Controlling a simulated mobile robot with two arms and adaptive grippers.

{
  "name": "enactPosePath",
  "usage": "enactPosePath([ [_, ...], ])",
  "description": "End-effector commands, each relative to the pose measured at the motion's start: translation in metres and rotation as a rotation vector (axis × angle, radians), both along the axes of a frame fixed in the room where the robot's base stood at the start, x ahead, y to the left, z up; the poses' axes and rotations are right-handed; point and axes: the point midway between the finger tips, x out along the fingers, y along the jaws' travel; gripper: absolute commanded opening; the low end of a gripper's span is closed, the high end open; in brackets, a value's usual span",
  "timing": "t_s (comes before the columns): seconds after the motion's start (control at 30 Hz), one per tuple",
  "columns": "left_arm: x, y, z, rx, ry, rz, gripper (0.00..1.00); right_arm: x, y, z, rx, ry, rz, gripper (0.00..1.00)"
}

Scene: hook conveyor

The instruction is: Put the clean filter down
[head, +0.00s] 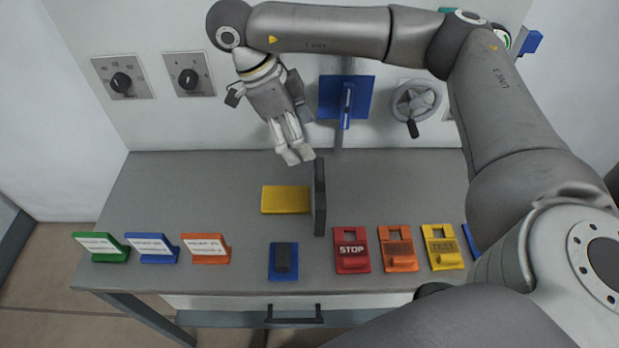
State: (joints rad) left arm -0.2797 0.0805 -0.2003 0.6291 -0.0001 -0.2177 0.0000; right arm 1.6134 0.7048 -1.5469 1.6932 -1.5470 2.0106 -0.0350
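No part here is clearly labelled as the clean filter, and I cannot tell which object it is. A dark grey upright slab (319,198) stands on the bench, seen nearly edge-on, at the right end of a flat yellow plate (285,199). A small dark block (284,257) sits on a blue plate near the front edge. My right gripper (295,156) reaches in over the back of the bench, pointing down. Its fingertips are close together, with nothing visible between them. They are just left of the slab's top; I cannot tell if they touch it. My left gripper is not in view.
The grey bench (180,200) is clear at its back left. Green, blue and orange label stands (206,248) line the front left. STOP (351,250), orange and TEST (441,247) plates line the front right. The back wall carries knobs (121,82), a blue bracket (346,97) and a handwheel (415,101).

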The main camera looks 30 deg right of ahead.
Motion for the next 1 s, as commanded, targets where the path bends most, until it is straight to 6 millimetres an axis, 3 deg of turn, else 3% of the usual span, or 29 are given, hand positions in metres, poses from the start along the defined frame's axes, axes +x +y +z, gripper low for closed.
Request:
enactPosePath([
  [0.2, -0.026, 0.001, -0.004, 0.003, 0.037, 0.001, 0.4, -0.008, -0.01, -0.032, 0.002, 0.006, 0.0, 0.79],
  [0.4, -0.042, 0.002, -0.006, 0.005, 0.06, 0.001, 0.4, -0.01, -0.016, -0.045, 0.001, 0.002, -0.001, 0.79],
  [0.53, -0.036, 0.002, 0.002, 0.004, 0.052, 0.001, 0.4, -0.012, -0.018, -0.054, 0.0, 0.005, -0.001, 0.79],
  [0.77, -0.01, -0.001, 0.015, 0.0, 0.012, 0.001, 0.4, -0.016, -0.027, -0.087, 0.0, 0.004, -0.002, 0.79],
  [1.0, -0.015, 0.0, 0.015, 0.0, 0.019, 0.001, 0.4, -0.017, -0.029, -0.096, 0.001, 0.001, 0.001, 0.79],
])
